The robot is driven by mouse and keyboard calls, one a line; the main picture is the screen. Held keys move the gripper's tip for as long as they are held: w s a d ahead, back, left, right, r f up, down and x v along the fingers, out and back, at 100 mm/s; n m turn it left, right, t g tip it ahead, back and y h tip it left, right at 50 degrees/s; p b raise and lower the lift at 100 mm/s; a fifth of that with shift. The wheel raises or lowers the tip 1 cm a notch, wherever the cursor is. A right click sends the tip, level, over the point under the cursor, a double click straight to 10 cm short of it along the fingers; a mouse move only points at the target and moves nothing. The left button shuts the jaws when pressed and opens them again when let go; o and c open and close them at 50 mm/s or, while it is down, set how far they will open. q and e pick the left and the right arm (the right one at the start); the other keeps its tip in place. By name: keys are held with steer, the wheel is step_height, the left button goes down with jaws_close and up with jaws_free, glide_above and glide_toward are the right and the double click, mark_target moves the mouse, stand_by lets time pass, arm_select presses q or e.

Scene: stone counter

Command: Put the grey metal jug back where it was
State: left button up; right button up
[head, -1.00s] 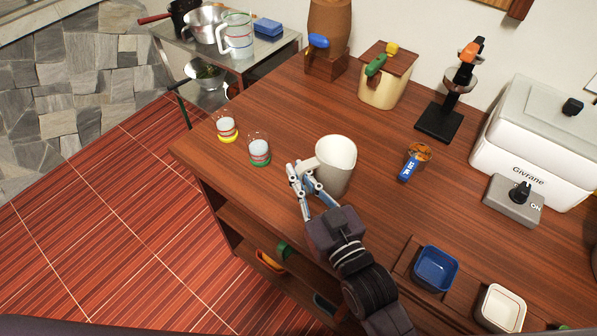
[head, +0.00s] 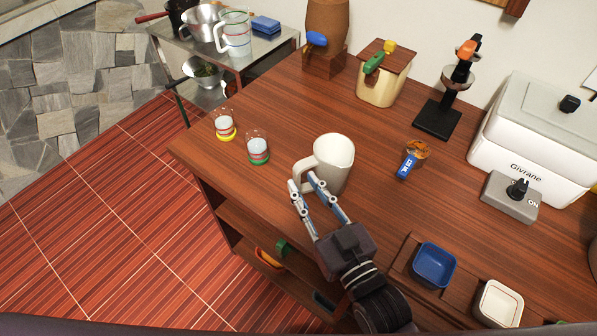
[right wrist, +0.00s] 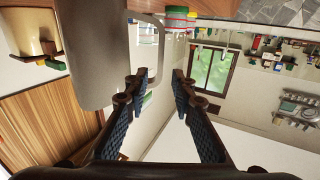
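The pale grey jug (head: 334,160) stands upright on the wooden counter, its handle toward the left. In the right wrist view, the jug body (right wrist: 105,55) fills the upper left, with its handle to the right of it. My right gripper (head: 302,184) is at the handle side of the jug, with its fingers spread. In the wrist view, the fingers of this gripper (right wrist: 158,82) are apart with nothing between them. From the head view I cannot tell whether a fingertip still touches the handle. My left gripper is not in view.
Two small glasses, one yellow-based (head: 225,125) and one green-based (head: 258,148), stand left of the jug. A blue-handled scoop of brown grounds (head: 412,160) lies to its right. A blue bowl (head: 434,265) and a white bowl (head: 499,303) sit at the front right. A white machine (head: 535,140) stands at the right.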

steer(key=shift+v, duration=1.8)
